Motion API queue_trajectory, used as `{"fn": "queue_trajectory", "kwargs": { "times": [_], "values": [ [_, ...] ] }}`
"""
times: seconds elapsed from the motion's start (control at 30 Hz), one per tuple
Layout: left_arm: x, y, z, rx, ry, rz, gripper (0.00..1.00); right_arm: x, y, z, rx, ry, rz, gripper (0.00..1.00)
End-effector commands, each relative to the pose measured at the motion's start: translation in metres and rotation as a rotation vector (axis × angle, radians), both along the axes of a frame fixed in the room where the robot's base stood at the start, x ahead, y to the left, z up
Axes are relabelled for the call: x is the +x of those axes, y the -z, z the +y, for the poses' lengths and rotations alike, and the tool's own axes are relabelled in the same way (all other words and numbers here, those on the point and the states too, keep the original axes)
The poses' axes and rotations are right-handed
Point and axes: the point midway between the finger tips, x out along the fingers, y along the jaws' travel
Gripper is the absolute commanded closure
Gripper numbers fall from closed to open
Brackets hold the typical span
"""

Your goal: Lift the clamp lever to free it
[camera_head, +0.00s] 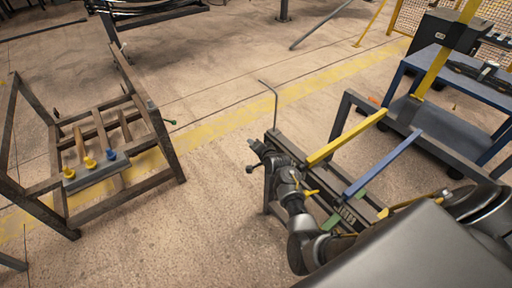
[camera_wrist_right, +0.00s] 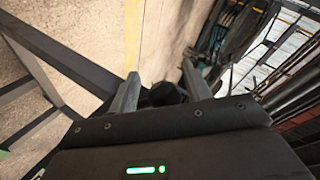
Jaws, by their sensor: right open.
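My right gripper (camera_head: 256,158) is at the left end of a dark rack frame (camera_head: 345,120) in the head view, with its arm coming up from the lower right. In the right wrist view the right gripper (camera_wrist_right: 160,88) has its two grey fingers apart. A dark rounded piece (camera_wrist_right: 165,93) shows between or just beyond the fingers; I cannot tell whether it is the clamp lever or whether they touch it. Nothing is clearly held. The lever cannot be made out for certain in the head view. My left gripper is not in view.
A yellow bar (camera_head: 346,137) and a blue bar (camera_head: 383,163) lie across the rack. A thin bent rod (camera_head: 275,105) rises behind the gripper. A rusty frame (camera_head: 170,150) stands at the left, a blue cart (camera_head: 460,87) at the right. Floor between is clear.

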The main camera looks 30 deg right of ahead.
Motion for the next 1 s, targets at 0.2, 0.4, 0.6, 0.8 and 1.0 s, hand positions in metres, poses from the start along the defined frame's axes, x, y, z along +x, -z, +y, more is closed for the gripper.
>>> {"fn": "queue_trajectory", "kwargs": {
  "times": [0.2, 0.4, 0.6, 0.8, 1.0],
  "values": [
    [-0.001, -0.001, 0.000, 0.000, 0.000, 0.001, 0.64, -0.009, -0.003, 0.003, 0.003, -0.003, 0.002, 0.52],
    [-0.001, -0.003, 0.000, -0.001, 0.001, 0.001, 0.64, -0.040, -0.017, 0.002, 0.001, 0.000, 0.001, 0.52],
    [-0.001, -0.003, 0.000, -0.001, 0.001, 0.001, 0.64, -0.073, -0.034, 0.003, 0.001, 0.001, -0.001, 0.52],
    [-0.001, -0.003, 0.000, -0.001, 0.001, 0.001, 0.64, -0.093, -0.044, 0.004, 0.000, 0.002, 0.000, 0.52],
    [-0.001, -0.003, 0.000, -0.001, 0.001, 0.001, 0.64, -0.098, -0.046, 0.004, 0.001, 0.002, 0.000, 0.52]
  ]
}}
